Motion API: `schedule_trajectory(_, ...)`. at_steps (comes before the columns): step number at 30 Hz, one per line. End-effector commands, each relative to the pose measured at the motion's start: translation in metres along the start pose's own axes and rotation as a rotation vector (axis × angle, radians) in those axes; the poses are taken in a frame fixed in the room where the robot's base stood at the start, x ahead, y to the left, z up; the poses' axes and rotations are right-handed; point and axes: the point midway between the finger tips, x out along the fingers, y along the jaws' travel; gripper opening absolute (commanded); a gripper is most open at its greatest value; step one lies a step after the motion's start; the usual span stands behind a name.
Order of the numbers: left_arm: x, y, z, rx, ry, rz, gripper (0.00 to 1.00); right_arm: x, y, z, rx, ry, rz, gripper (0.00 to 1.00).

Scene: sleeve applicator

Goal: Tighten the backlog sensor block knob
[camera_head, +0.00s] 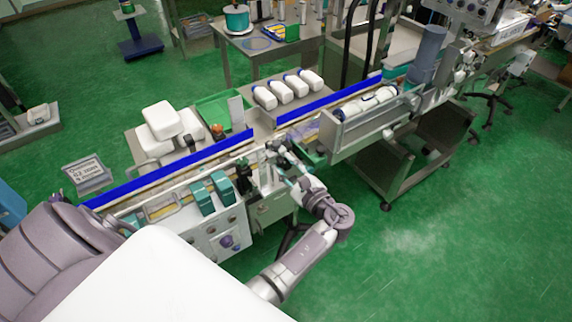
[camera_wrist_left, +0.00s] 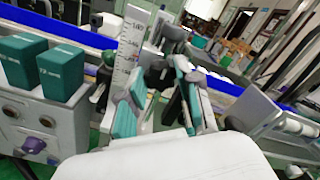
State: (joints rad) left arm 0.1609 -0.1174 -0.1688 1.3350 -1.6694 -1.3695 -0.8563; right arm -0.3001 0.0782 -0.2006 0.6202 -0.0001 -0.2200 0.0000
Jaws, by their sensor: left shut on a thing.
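The conveyor-side sensor hardware is small and crowded. My left gripper (camera_head: 278,152) reaches it from the front, beside the conveyor. In the left wrist view the teal-padded fingers (camera_wrist_left: 165,75) are closed around a dark knob (camera_wrist_left: 157,71) next to an upright white scale (camera_wrist_left: 132,48). The fingers hide much of the knob and of the block behind it, so I cannot tell how far the knob is turned. My right gripper is not in view.
Two teal boxes (camera_head: 211,193) top a white control cabinet (camera_head: 205,235) with a purple knob (camera_head: 226,241), left of the gripper. A blue guide rail (camera_head: 180,166) runs behind. White bottles (camera_head: 288,91) lie on a rear table. Green floor (camera_head: 440,240) is open at right.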

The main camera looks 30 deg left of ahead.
Motion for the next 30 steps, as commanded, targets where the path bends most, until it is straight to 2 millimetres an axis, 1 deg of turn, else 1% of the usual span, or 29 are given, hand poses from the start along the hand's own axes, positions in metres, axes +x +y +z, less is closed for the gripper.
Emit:
schedule_trajectory(6, 0.001, -0.001, 0.001, 0.001, -0.001, -0.003, 0.0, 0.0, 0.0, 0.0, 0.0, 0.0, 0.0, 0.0)
schedule_trajectory(7, 0.001, -0.001, 0.001, 0.001, -0.002, -0.003, 0.35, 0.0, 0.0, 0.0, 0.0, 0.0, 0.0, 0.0)
schedule_trajectory(11, 0.001, -0.001, 0.0, 0.0, -0.001, -0.002, 0.57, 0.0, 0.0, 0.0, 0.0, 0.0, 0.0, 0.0)
schedule_trajectory(12, 0.0, -0.001, 0.0, 0.0, -0.001, -0.002, 0.59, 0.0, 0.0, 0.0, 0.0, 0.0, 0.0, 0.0)
schedule_trajectory(18, 0.0, 0.0, 0.0, 0.0, -0.001, -0.001, 0.59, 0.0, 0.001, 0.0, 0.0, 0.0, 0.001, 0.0)
schedule_trajectory(20, 0.0, 0.0, 0.001, -0.001, -0.001, -0.001, 0.59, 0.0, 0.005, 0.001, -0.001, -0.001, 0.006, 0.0)
schedule_trajectory(23, 0.0, -0.004, 0.005, -0.003, -0.001, -0.001, 0.59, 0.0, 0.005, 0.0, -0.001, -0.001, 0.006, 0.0)
schedule_trajectory(26, 0.0, -0.013, 0.016, -0.005, -0.001, -0.001, 0.59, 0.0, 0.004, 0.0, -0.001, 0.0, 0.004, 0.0)
schedule_trajectory(30, 0.0, -0.03, 0.039, -0.007, -0.001, 0.0, 0.59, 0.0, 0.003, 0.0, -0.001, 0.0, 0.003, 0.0)
